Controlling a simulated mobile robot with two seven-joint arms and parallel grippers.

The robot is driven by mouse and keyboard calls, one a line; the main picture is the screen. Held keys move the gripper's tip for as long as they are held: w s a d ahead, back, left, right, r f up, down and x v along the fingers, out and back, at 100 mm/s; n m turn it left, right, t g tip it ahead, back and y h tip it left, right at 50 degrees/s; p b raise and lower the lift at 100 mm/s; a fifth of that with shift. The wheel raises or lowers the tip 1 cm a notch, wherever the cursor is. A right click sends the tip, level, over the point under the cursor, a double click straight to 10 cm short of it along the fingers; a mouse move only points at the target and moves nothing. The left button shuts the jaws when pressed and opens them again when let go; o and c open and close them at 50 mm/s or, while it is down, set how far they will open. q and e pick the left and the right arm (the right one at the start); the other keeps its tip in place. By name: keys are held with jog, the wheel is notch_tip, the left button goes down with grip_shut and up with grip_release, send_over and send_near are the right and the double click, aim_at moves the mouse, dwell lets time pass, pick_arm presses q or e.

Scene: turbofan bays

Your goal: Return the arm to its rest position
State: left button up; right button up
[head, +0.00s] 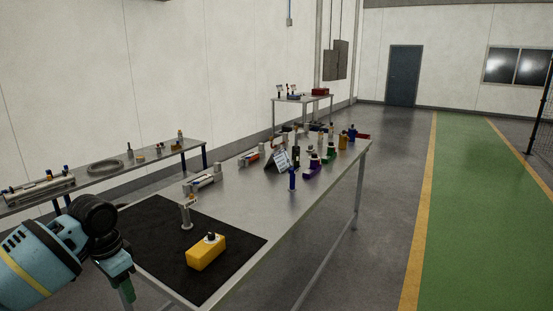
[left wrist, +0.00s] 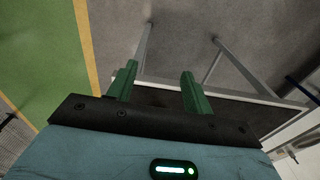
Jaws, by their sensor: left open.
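My left arm comes in at the lower left of the head view, and its gripper (head: 127,287) hangs beside the near left part of the steel table, pointing down. In the left wrist view my left gripper (left wrist: 158,90) shows two green fingers set wide apart with nothing between them. Beyond the fingers are the table's edge, its legs and the grey floor. My right gripper is in neither view.
The long steel table (head: 262,202) carries a black mat (head: 152,225) with a yellow box (head: 206,252) and a small metal stand (head: 186,214). Several parts stand farther back. A side bench (head: 90,180) is at the left. Green walkway (head: 470,220) lies clear at the right.

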pick_arm(q)
jog(key=s+d+f+t+h, duration=0.2)
jog(key=s+d+f, duration=0.3)
jog(key=d+f, duration=0.6)
jog(key=s+d+f+t+h, duration=0.15)
jog(key=s+d+f, duration=0.35)
jog(key=f, duration=0.9)
jog(key=s+d+f+n+t+y, duration=0.1)
jog(key=s+f+n+t, duration=0.1)
jog(key=s, duration=0.8)
jog(key=s+d+f+n+t, duration=0.1)
jog(key=s+f+t, duration=0.2)
jog(key=s, duration=0.8)
jog(key=shift+s+n+y, duration=0.2)
jog(key=shift+n+y, duration=0.15)
jog(key=shift+n, duration=0.05)
